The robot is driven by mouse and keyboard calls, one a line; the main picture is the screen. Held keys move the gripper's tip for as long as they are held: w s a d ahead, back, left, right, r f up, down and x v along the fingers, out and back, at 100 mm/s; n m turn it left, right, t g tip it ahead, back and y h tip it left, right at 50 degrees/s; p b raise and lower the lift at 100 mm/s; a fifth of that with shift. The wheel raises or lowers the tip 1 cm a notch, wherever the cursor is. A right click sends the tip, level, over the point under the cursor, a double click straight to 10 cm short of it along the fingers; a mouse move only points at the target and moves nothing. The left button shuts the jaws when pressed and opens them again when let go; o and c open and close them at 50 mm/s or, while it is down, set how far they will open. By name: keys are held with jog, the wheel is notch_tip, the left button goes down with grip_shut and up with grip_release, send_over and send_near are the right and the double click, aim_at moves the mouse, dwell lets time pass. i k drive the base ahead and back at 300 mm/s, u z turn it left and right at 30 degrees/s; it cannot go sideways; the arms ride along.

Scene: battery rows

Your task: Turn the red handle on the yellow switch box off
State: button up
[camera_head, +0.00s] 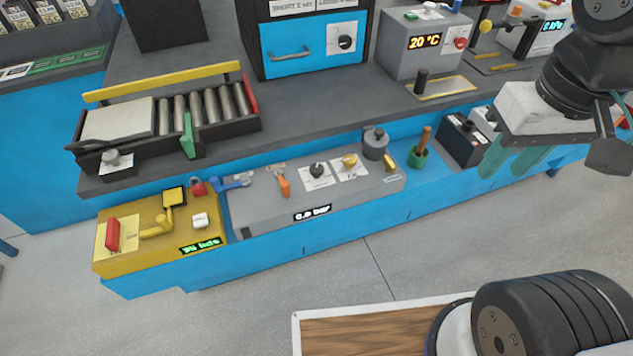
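The yellow switch box (155,255) sits on the lower blue ledge at the left. Its red handle (113,235) stands on a pale plate at the left end of the top; I cannot tell its setting from the plate's tiny marks. The box also has a yellow bent lever, a small white knob and a lit green display (200,245) on its front. My gripper (513,163) is far off at the right, above the ledge near dark boxes. Its two green fingers are apart with nothing visible between them.
A grey panel (300,207) with an orange lever and knobs adjoins the yellow box on the right. A roller conveyor (205,105) stands on the higher counter behind the box. A wood-topped board (375,325) lies at the bottom. The floor in front of the box is clear.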

aim_at(113, 231)
jog(key=u, duration=1.65)
jog(key=i, duration=0.45)
jog(key=u, duration=0.05)
